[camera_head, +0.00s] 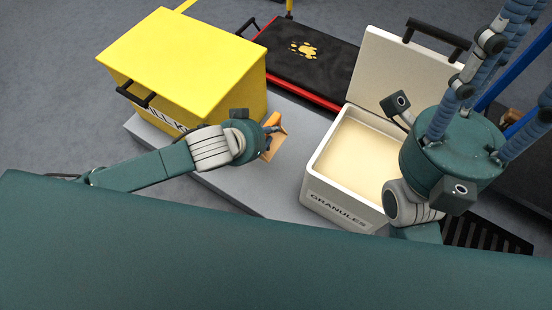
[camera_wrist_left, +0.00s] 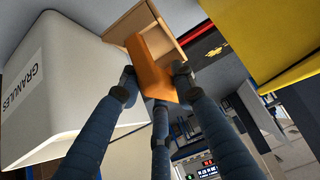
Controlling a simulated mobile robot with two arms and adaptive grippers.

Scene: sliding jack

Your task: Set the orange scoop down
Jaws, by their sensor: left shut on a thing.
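The orange scoop (camera_head: 272,147) is at the end of my left arm in the head view, partly hidden by the wrist. My left gripper (camera_head: 273,129) is shut on it, above the grey platform. In the left wrist view the scoop (camera_wrist_left: 152,66) shows an orange part between the dark fingertips (camera_wrist_left: 155,82), with a tan box-like part beyond it. I cannot tell whether the scoop touches the platform. My right gripper (camera_head: 497,90) is raised at the right, its blue ribbed fingers spread apart. Some of its fingertips are out of frame.
A white granules bin (camera_head: 335,203) with its lid (camera_head: 405,75) open stands right of the scoop, filled with pale granules (camera_head: 358,160). A yellow spill-kit box (camera_head: 185,60) stands at the left. The grey platform (camera_head: 245,185) has bare room between.

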